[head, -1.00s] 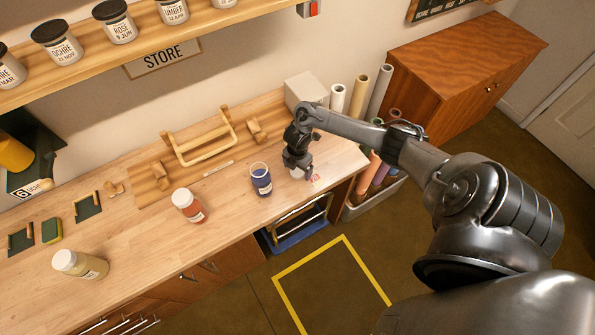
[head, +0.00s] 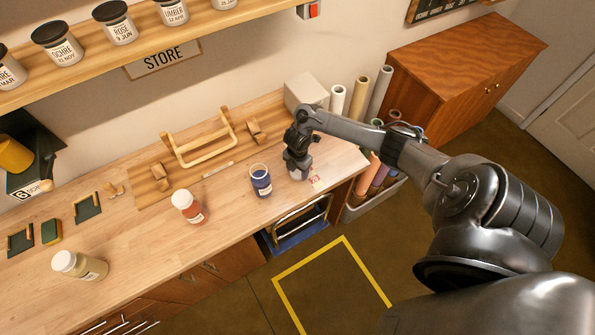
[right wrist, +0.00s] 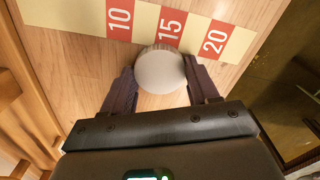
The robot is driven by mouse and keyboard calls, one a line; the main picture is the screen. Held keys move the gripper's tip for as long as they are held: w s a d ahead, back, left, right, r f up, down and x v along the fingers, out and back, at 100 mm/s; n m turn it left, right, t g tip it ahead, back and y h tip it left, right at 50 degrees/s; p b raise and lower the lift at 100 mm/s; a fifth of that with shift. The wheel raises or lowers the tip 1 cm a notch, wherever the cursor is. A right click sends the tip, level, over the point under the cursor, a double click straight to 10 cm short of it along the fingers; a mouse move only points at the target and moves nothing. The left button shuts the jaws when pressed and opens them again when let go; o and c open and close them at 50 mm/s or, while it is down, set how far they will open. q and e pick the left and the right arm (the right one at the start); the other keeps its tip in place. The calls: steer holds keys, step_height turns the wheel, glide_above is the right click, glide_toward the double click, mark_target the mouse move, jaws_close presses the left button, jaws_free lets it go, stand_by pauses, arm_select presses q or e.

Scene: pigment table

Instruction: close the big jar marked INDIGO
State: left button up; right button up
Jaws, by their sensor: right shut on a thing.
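The big jar (head: 261,184) with dark blue contents and a blue label stands upright and open on the bench; its label is too small to read. A pale round lid (right wrist: 160,70) lies flat by a number strip, apart from the jar. In the head view my right gripper (head: 299,172) is low over the bench, to the right of the jar, and hides most of the lid. In the right wrist view the right gripper (right wrist: 161,80) has its two dark fingers at either side of the lid, shut on it. My left gripper is not in view.
A red-labelled jar (head: 188,207) and a yellowish jar (head: 80,265) stand further left, both white-capped. A wooden rack (head: 200,143) lies behind the blue jar. The number strip (right wrist: 205,35) lies near the bench's right end. The bench around the blue jar's front is clear.

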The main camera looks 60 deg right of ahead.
mark_target(297, 171)
steer(key=shift+r, duration=0.15)
steer(key=shift+r, duration=0.6)
step_height(297, 171, up, 3)
steer(key=shift+f, duration=0.15)
steer(key=s+d+r, duration=0.6)
steer(key=s+d, duration=0.2)
steer(key=shift+s+r, duration=0.2)
steer(key=shift+r, duration=0.2)
